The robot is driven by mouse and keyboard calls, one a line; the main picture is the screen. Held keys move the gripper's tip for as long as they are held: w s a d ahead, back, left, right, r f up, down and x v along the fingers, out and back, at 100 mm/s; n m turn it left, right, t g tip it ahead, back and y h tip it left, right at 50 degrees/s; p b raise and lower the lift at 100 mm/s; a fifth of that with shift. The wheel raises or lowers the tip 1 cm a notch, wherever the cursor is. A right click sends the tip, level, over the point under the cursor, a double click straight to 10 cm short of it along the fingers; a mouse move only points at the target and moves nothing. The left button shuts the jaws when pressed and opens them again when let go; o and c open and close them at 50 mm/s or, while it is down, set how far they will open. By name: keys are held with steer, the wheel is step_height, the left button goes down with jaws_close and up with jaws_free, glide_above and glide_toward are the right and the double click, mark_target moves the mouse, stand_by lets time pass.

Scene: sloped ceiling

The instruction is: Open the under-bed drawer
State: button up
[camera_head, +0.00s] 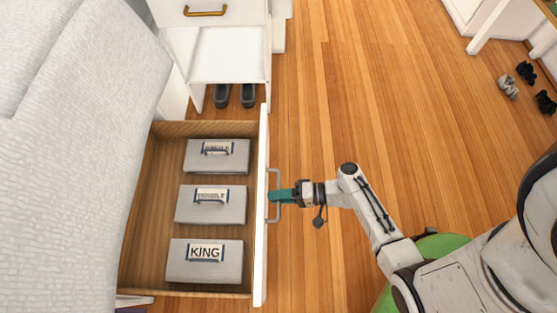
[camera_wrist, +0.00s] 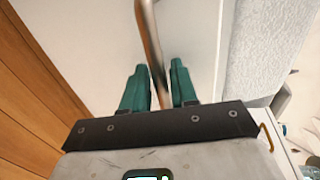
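The under-bed drawer (camera_head: 262,230) stands pulled well out from beneath the bed, with its wooden inside showing. Its metal bar handle (camera_head: 276,178) is on the white front, and it also shows in the wrist view (camera_wrist: 151,40). My gripper (camera_head: 281,195) is at the middle of the handle, with its green fingers (camera_wrist: 160,85) on either side of the bar. The fingers look closed on the bar. Three light grey boxes lie in the drawer: one labelled KING (camera_head: 205,272), a middle one (camera_head: 211,214) and a far one (camera_head: 218,162).
The bed (camera_head: 60,150) with a white cover is at the left. A white nightstand (camera_head: 228,50) with a brass handle stands beyond the drawer, with dark shoes (camera_head: 235,96) under it. Dumbbells (camera_head: 525,75) lie at the far right. The wooden floor (camera_head: 370,90) between is clear.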

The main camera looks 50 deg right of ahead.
steer(key=shift+o, duration=0.5)
steer(key=p+v, duration=0.2)
steer(key=v, duration=0.8)
steer(key=shift+s+d, duration=0.15)
steer(key=shift+s, duration=0.15)
